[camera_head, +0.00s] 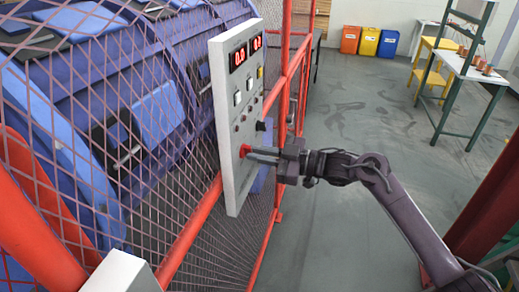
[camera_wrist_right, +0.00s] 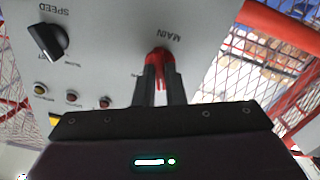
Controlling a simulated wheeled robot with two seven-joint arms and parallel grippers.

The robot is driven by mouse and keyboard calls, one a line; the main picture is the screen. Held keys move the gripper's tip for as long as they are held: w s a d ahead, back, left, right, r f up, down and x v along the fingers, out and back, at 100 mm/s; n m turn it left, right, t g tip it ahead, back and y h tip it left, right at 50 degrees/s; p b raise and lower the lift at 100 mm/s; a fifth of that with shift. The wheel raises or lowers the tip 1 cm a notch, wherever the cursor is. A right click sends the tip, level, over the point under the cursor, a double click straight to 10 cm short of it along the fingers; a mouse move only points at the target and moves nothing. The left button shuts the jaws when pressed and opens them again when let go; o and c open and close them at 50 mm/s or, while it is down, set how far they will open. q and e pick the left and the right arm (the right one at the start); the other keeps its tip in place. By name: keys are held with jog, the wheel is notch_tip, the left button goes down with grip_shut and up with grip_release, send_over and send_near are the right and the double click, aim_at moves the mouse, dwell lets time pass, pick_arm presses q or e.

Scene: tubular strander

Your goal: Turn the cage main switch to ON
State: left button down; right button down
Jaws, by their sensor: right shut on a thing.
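The grey control panel (camera_head: 234,182) is mounted on the red-framed mesh fence in the head view. Its red main switch (camera_head: 244,150) sits low on the panel face. In the right wrist view the switch (camera_wrist_right: 158,55) is under the upside-down label MAIN. My right gripper (camera_head: 257,153) reaches in from the right and its fingers (camera_wrist_right: 160,84) are shut on the switch. The fingers cover part of the switch, and I cannot read its ON or OFF position. My left gripper is in neither view.
A black SPEED knob (camera_wrist_right: 47,40) and several small buttons (camera_wrist_right: 72,97) are near the switch. Red digital displays (camera_head: 246,52) are lit at the panel top. The blue machine (camera_head: 150,110) is behind the mesh. Open floor (camera_head: 350,110) lies to the right.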

jog(key=shift+m+p, duration=4.15)
jog(key=shift+m, duration=2.35)
jog(key=c, duration=1.5)
grip_release()
